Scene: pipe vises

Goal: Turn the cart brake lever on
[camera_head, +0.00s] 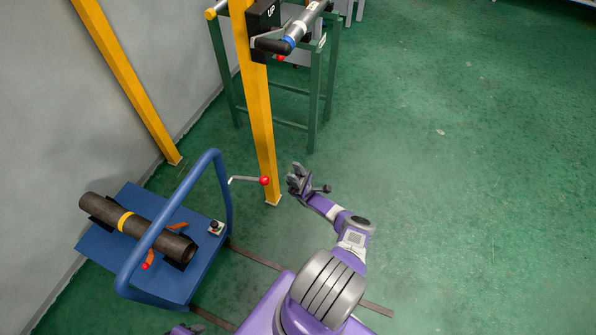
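The blue cart (205,265) stands at the lower left, with a blue tubular handle (152,232) arching over its near end. A thin bent metal lever with a red ball knob (265,181) sticks out to the right beside the handle, in front of the yellow post. Its left end is near the handle; I cannot tell what it is fixed to. My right gripper (296,180) is just right of the red knob, apart from it, and looks open and empty.
A dark pipe (137,227) with a yellow band lies on the cart, beside a small box with a black knob (215,227). A yellow post (258,120) stands behind the lever, with a green frame (315,95) farther back. The floor on the right is clear.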

